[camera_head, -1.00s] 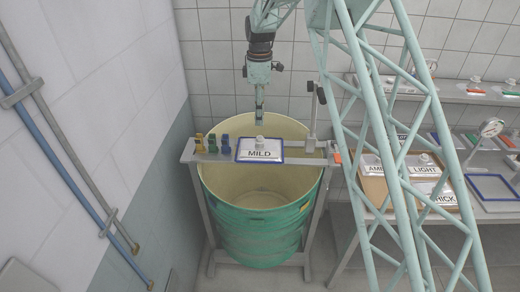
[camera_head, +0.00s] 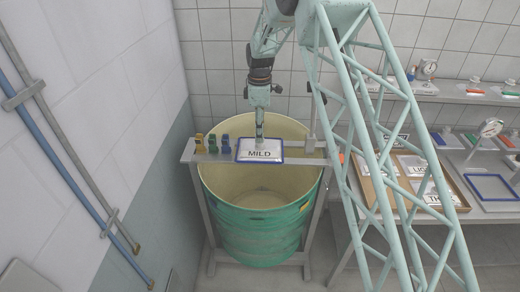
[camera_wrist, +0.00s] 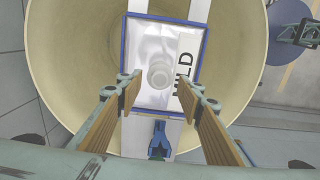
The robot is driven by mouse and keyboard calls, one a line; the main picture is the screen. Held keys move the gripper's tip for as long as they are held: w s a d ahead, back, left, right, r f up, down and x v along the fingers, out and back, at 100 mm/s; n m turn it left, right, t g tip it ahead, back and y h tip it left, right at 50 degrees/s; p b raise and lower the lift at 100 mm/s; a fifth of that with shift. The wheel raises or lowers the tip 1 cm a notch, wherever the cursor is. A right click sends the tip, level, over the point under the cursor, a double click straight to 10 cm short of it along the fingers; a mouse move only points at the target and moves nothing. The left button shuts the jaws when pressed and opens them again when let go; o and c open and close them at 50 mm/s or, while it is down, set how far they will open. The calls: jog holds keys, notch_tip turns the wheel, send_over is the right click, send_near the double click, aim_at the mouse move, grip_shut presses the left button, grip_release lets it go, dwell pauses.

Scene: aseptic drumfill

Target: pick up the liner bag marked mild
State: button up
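The liner bag marked MILD (camera_head: 272,154) lies flat, a white pouch with a blue border, on the rail across the top of the green drum. It also shows in the wrist view (camera_wrist: 148,93), with its round pale spout (camera_wrist: 160,73) facing up. My gripper (camera_head: 259,138) points down at the spout from above. In the wrist view my gripper (camera_wrist: 160,92) is open, its two fingers apart on either side and the spout just beyond the gap between the tips. I cannot tell whether the fingers touch the bag.
The green drum (camera_head: 262,228) stands open below the rail (camera_head: 300,158). Yellow, green and blue clamps (camera_head: 212,144) stand on the rail left of the bag. A post (camera_head: 313,105) rises at its right. A tray (camera_head: 462,209) with other marked bags sits on the right table.

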jog(key=shift+f, duration=0.15)
jog(key=shift+f+p, duration=0.55)
jog(key=shift+f, duration=1.9)
jog(key=c, duration=1)
